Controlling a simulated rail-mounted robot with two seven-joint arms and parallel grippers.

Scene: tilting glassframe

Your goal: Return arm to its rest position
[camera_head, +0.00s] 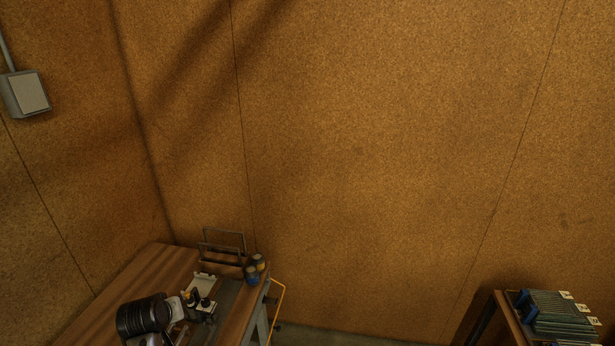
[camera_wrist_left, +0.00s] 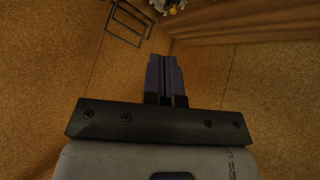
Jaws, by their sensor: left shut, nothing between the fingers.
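My left gripper (camera_wrist_left: 164,62) shows in the left wrist view, its two dark fingers together and nothing between them. It is clear of the table and touches nothing that I can see. A thin metal frame (camera_head: 223,233) stands upright at the back of the wooden table (camera_head: 152,262) in the head view. The frame (camera_wrist_left: 107,24) also shows at the top of the left wrist view, beyond and left of the fingertips. My right gripper is in neither view.
Two small cans (camera_head: 252,273) stand near the table's right end. A rack of blue-grey panels (camera_head: 557,313) is at lower right. A brown wall (camera_head: 380,150) fills the background; a grey box (camera_head: 28,93) hangs at left.

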